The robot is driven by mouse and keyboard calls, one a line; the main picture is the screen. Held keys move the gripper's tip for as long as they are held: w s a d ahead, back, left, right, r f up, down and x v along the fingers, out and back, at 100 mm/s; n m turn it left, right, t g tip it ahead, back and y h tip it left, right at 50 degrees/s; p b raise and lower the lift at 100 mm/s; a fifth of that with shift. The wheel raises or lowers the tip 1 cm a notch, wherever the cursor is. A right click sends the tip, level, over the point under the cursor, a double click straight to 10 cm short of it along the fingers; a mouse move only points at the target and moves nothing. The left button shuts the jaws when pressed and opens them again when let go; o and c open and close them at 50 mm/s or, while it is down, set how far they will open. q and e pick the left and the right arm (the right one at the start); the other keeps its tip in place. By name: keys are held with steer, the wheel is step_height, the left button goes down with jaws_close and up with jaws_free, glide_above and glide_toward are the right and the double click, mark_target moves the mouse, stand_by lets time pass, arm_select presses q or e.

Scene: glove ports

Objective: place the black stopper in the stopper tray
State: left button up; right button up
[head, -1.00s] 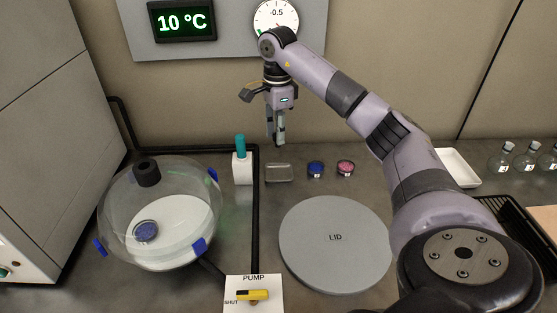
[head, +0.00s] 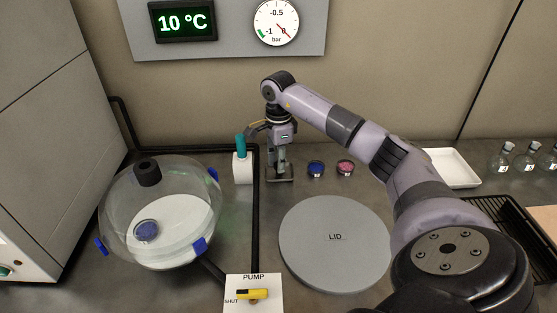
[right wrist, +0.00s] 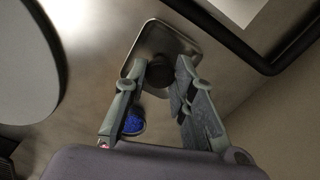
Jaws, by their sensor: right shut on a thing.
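My right gripper (head: 278,171) points down at the small metal stopper tray (head: 291,180) on the bench. In the right wrist view the fingers (right wrist: 161,72) are shut on the black stopper (right wrist: 163,74), a dark round piece between the fingertips. It is over the inside of the tray (right wrist: 182,37); I cannot tell whether it touches the tray floor. In the head view the stopper is hidden by the fingers. A black collar (head: 147,172) tops the clear domed vessel (head: 118,200) at left. My left gripper is not in view.
A teal-handled tool in a white holder (head: 242,168) stands close left of the tray. Blue (head: 316,168) and pink (head: 345,168) dishes sit to its right. The grey lid (head: 335,260) and pump panel (head: 262,290) lie in front. A black pipe (head: 255,220) runs past the tray.

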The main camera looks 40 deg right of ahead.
steer(key=shift+f, duration=0.15)
steer(key=o, duration=0.7)
steer(key=shift+o, duration=0.2)
step_height(320, 180, up, 12)
steer(key=shift+r, duration=0.2)
